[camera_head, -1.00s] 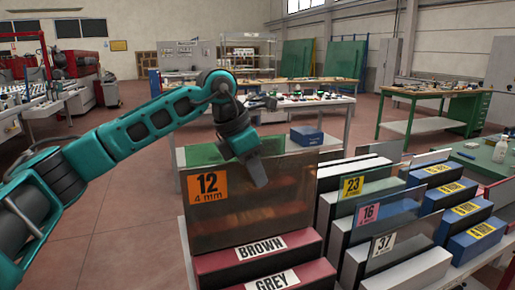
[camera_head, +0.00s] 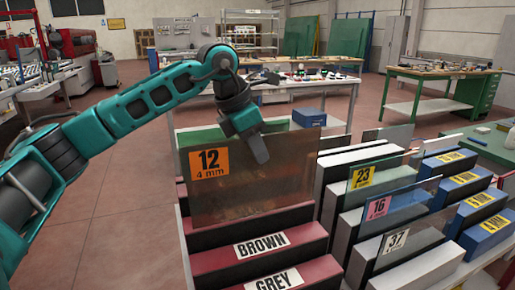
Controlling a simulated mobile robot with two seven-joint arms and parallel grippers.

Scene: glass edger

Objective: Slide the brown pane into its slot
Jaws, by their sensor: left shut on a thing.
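The brown pane (camera_head: 250,187) is a see-through brown sheet with an orange "12 4 mm" label at its upper left. It stands upright at the left end of the rack. Its lower edge meets the dark strip behind the red block marked BROWN (camera_head: 260,246); I cannot tell whether that edge is inside the slot. My left gripper (camera_head: 261,154) comes down from above and is shut on the pane's top edge, right of the label. My right gripper is out of view.
A red block marked GREY (camera_head: 273,280) lies in front of the BROWN one. To the right are white blocks with panes labelled 23 (camera_head: 362,177), 16 (camera_head: 377,208) and 37 (camera_head: 395,241), then blue blocks (camera_head: 484,239). A table with a blue box (camera_head: 309,117) stands behind.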

